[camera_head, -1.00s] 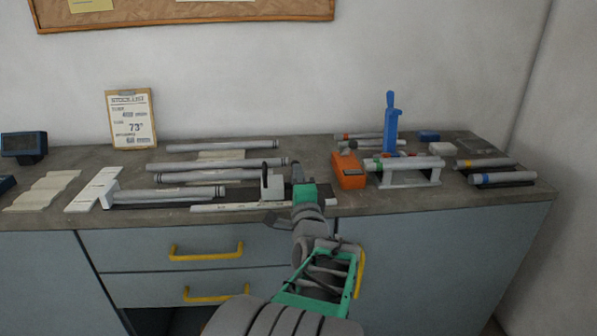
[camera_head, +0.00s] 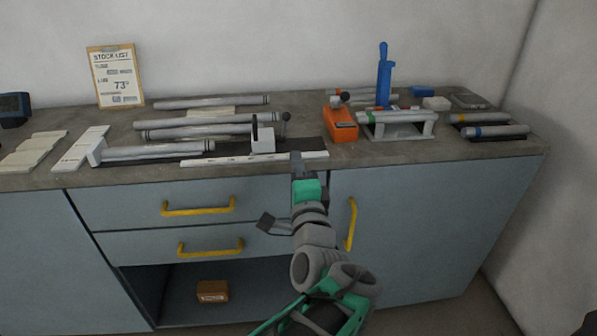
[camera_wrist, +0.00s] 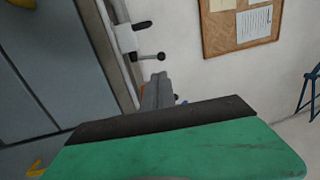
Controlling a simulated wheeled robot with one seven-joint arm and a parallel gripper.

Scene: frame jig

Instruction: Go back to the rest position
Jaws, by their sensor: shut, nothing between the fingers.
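My gripper (camera_head: 296,163) is at the front edge of the workbench in the head view, in front of the cabinet face and just below the white rail. It is shut and empty. In the wrist view its dark fingers (camera_wrist: 157,92) show past the green and black housing. The white clamp block with a black-knobbed lever (camera_head: 263,138) stands behind it on the bench and also shows in the wrist view (camera_wrist: 130,40). My arm comes up from the bottom of the head view.
The workbench (camera_head: 300,165) holds several grey tubes (camera_head: 215,121), a white tube stand (camera_head: 398,130), an orange device (camera_head: 341,124) and a blue upright tool (camera_head: 384,75). Yellow handles (camera_head: 198,207) stick out from the cabinet. An open shelf below holds a brown box (camera_head: 212,291).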

